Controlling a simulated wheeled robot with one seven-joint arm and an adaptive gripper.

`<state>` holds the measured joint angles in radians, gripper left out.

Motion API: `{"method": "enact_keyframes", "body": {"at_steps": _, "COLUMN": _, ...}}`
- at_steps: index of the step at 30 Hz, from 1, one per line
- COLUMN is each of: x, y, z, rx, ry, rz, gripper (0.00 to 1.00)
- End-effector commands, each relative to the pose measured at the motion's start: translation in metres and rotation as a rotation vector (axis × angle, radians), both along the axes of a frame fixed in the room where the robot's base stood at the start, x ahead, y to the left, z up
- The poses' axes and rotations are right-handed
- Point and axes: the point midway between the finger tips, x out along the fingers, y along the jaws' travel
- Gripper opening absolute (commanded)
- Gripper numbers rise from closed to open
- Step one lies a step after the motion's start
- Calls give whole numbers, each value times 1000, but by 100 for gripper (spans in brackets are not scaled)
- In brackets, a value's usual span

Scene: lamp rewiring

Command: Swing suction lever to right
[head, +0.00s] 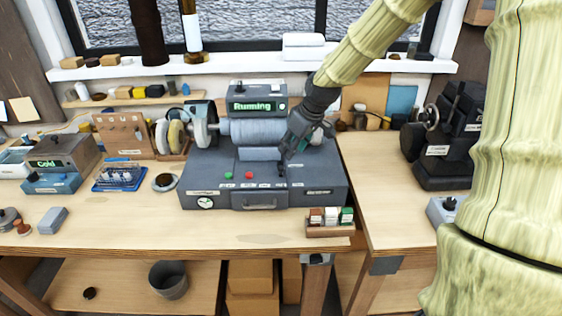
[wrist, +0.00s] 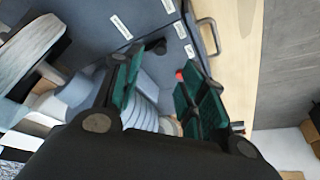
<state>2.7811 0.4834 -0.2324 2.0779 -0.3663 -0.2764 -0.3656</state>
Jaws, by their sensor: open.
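A grey machine (head: 222,190) stands on the workbench with a display reading "Running" (head: 252,106). A small dark lever (head: 281,170) stands on its sloped front panel, right of the red button (head: 249,175). I take this to be the suction lever; its label is too small to read. My gripper (head: 290,154) is just above it, pointing down. In the wrist view my gripper (wrist: 158,66) is open with green pads apart and nothing between them. A dark knob (wrist: 155,46) shows just beyond the fingertips there. I cannot tell whether a finger touches it.
A green button (head: 229,175) sits left of the red one. A wooden rack of small blocks (head: 330,229) stands at the machine's front right corner. A black machine (head: 447,150) stands on the right bench. The bench front left of centre is clear.

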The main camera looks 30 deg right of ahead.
Motion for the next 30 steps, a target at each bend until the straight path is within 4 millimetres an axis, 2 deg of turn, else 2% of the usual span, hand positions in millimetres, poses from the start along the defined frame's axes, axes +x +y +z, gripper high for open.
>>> {"method": "enact_keyframes", "body": {"at_steps": 21, "x": 26, "y": 5, "z": -63, "rx": 0, "ry": 5, "rz": -2, "gripper": 42}}
{"method": "enact_keyframes", "body": {"at_steps": 30, "x": 35, "y": 7, "z": -84, "rx": 0, "ry": 3, "rz": -3, "gripper": 42}}
